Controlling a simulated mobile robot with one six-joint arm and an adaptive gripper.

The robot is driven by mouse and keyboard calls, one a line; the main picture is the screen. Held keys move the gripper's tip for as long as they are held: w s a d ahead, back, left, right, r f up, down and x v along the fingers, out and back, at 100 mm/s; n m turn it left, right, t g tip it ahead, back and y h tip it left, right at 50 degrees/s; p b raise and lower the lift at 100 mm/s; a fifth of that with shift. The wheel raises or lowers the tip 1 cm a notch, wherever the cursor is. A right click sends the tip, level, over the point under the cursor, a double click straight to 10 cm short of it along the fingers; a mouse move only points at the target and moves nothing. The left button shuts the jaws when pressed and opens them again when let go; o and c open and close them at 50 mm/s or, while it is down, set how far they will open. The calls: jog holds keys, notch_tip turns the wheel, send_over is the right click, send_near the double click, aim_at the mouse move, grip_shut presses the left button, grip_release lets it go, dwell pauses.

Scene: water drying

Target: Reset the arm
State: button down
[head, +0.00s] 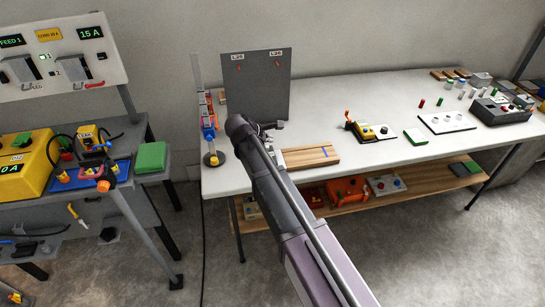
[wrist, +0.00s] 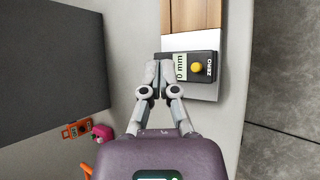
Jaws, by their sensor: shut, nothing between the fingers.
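My arm reaches from the bottom of the head view up to the white table (head: 385,95). My gripper (wrist: 157,68) is shut and empty in the wrist view, pointing toward the wooden board. I cannot tell how high the fingertips are above the table. In the head view my gripper (head: 270,127) is small and partly hidden by my wrist, in front of the dark upright panel (head: 255,80).
A wooden board (head: 312,157) lies right of my gripper. A thin stand (head: 213,158) with colored parts is to its left. A separate bench (head: 165,185) is at left.

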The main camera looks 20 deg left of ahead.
jog(key=s+d+m+g+y+p, duration=0.1)
jog(key=s+d+m+g+p, duration=0.2)
jog(key=d+m, duration=1)
jog(key=s+d+m+g+p, duration=0.15)
jog(key=s+d+g, duration=0.3)
jog(key=d, duration=1.75)
jog(key=s+d+m+y+p, duration=0.1)
jog(key=s+d+m+y, duration=0.1)
jog(key=s+d+m, duration=0.6)
jog(key=shift+s+d+g+y, duration=0.3)
jog(key=shift+s+d+g, duration=0.2)
jog(key=shift+d, duration=0.3)
